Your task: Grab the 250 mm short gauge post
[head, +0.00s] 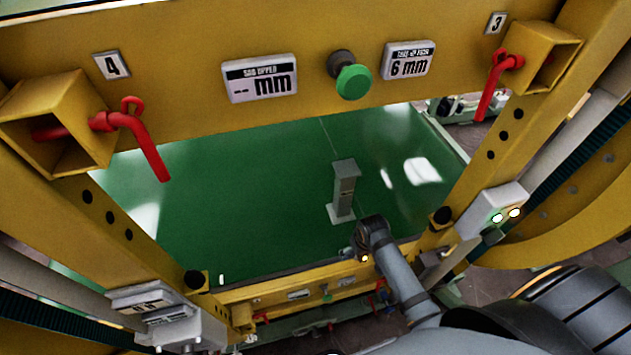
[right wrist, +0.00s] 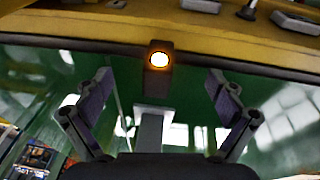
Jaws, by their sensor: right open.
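The short gauge post (head: 345,190) is a grey upright column with flat end plates, standing on the green surface inside the yellow frame. My right gripper (head: 353,252) is just below the post in the head view, apart from it and partly hidden by my wrist. In the right wrist view, my right gripper (right wrist: 158,98) is open, with a dark-padded finger at each side. The grey post (right wrist: 151,130) shows between the fingers there, its lower part hidden by the gripper body. I see no contact with it. My left gripper is not in view.
A yellow beam (head: 200,50) with a green knob (head: 353,82) and two displays crosses the top. Red handles (head: 145,140) hang at both ends. In the right wrist view a dark block with a lit orange lamp (right wrist: 158,60) is near the beam. The green surface around the post is clear.

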